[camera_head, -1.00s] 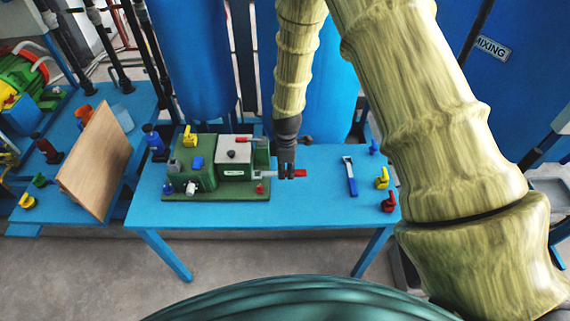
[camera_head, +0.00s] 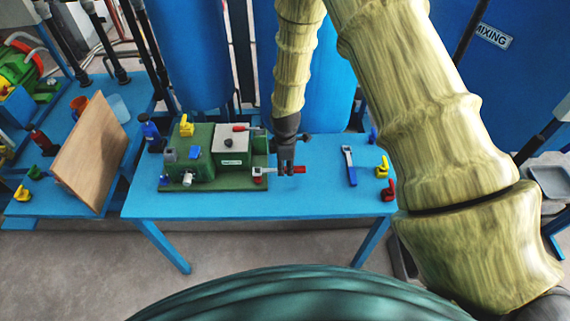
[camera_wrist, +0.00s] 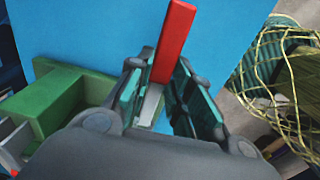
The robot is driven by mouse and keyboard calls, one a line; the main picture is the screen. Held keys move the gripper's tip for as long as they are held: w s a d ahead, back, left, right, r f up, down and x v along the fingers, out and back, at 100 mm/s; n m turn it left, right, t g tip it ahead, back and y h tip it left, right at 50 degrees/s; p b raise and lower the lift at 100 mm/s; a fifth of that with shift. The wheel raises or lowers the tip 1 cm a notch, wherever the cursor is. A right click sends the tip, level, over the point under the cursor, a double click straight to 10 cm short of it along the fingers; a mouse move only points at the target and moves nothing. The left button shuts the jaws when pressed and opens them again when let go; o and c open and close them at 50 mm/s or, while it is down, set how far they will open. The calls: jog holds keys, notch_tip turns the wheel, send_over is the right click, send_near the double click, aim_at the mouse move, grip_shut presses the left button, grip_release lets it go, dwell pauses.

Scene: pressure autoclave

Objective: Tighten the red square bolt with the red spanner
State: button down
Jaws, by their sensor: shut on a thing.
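My gripper (camera_head: 285,170) is shut on the red spanner (camera_head: 299,170), low over the front right edge of the green fixture (camera_head: 205,168). The spanner lies about level, its red handle end sticking out to the right and its metal head to the left. In the wrist view the red handle (camera_wrist: 175,42) rises beyond the fingers (camera_wrist: 168,103), with grey metal between them. The red square bolt (camera_head: 257,180) is at the fixture's front right corner. The spanner's head overlaps it in the head view; I cannot tell whether it is seated around it.
A blue-handled spanner (camera_head: 349,167) lies on the blue table (camera_head: 320,190) to the right. Yellow (camera_head: 382,167), red (camera_head: 389,190) and blue parts stand at the table's right edge. Another red-handled lever (camera_head: 240,128) is on the fixture's top. A wooden board (camera_head: 92,155) leans at left.

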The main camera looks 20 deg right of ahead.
aim_at(285, 168)
jog(key=shift+f, duration=0.85)
jog(key=shift+f+b, duration=0.75)
jog(key=shift+f, duration=0.5)
dwell(1.6)
jog(key=c, duration=1.2)
grip_release()
jog(key=shift+r, duration=6.05)
